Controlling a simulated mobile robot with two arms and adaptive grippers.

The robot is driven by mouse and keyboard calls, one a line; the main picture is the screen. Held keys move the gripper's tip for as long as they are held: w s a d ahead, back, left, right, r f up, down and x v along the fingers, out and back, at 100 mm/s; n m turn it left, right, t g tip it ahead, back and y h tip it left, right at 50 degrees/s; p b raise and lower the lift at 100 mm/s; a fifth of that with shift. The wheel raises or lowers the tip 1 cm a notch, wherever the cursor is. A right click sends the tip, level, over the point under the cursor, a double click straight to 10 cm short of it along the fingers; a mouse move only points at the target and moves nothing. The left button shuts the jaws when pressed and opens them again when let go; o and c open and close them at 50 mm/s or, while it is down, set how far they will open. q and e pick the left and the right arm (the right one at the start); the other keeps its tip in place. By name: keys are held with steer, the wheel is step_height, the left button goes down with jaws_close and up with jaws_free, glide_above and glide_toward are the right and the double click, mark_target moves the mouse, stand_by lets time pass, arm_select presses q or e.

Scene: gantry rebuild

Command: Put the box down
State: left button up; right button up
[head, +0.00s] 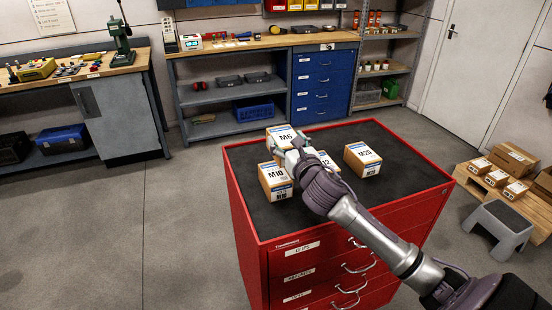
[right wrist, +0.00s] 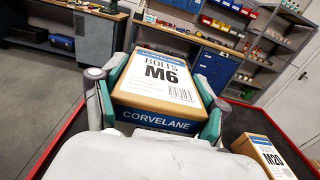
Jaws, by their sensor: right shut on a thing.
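My right gripper (head: 293,152) is shut on the M6 box (head: 281,135), a brown carton with a white and blue label. It is over the black top of the red tool cabinet (head: 255,232). In the right wrist view the M6 box (right wrist: 162,82) sits between the two green-padded fingers, label facing up. Whether its underside touches the cabinet top is hidden. My left gripper is in neither view.
On the cabinet top, the M10 box (head: 275,181) stands left of my gripper, a box ending in "12" (head: 326,161) is partly hidden behind my arm, and the M20 box (head: 362,159) stands to the right. The mat's front-left and far-right parts are bare. A grey step stool (head: 499,226) stands right.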

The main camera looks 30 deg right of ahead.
mark_target(276, 161)
steer(key=shift+w+a+f, duration=0.25)
steer(key=shift+a, duration=0.35)
steer(key=shift+w+a+f, duration=0.2)
steer(key=shift+a+f, duration=0.05)
steer(key=shift+a, duration=0.35)
steer(key=shift+a+f, duration=0.15)
steer(key=shift+f, duration=0.05)
step_height(276, 161, down, 4)
steer(key=shift+f, duration=0.1)
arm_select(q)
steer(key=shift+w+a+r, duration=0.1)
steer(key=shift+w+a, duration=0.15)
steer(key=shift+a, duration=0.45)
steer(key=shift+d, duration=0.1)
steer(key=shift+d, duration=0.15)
arm_select(e)
steer(key=o, duration=1.6)
steer(key=shift+f, duration=0.1)
